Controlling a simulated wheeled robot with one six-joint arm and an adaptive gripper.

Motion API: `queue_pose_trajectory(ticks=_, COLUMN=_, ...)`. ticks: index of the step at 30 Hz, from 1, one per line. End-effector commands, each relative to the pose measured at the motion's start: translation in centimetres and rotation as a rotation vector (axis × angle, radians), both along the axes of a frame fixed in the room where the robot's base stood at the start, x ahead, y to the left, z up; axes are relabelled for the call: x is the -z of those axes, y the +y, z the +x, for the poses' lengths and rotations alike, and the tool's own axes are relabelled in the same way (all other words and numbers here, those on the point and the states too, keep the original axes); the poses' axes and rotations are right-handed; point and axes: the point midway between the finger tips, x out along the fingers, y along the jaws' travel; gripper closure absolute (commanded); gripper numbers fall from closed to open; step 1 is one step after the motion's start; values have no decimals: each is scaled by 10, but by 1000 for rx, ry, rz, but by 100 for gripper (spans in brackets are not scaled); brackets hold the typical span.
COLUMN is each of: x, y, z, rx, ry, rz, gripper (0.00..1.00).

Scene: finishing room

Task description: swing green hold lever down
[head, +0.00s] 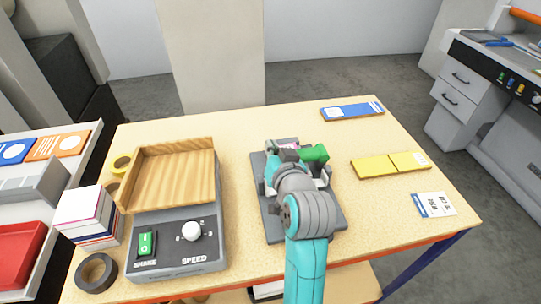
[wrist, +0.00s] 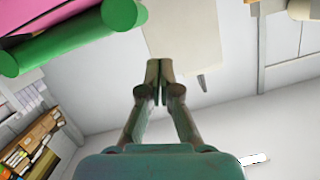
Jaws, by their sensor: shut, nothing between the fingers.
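The green hold lever (head: 315,153) shows in the head view beside a pink part (head: 291,146), above a dark grey base plate (head: 256,205) on the table. In the wrist view a thick green bar (wrist: 60,42) runs along the edge of a pink face (wrist: 50,15) at the upper left; a green rounded end (wrist: 124,13) shows nearer the top middle. My gripper (wrist: 158,75) is shut and empty, its fingertips together below and right of that green end, with a visible gap in the picture. In the head view my arm hides much of the device and the fingertips.
Left of the device stands a shaker with a wooden tray (head: 175,175) and a grey control box (head: 178,243). The tabletop (head: 375,215) is clear between.

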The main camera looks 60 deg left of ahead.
Motion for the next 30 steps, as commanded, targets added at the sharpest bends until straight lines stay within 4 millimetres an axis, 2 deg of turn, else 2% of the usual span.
queue_pose_trajectory(ticks=4, x=-21, y=4, z=8, rx=3, ry=0, rz=2, gripper=100)
queue_pose_trajectory(ticks=15, x=-32, y=-54, z=-20, rx=3, ry=-1, rz=1, gripper=100)
queue_pose_trajectory(ticks=21, x=-38, y=-76, z=-31, rx=2, ry=0, rz=1, gripper=100)
queue_pose_trajectory(ticks=30, x=-40, y=-84, z=-35, rx=2, ry=1, rz=0, gripper=100)
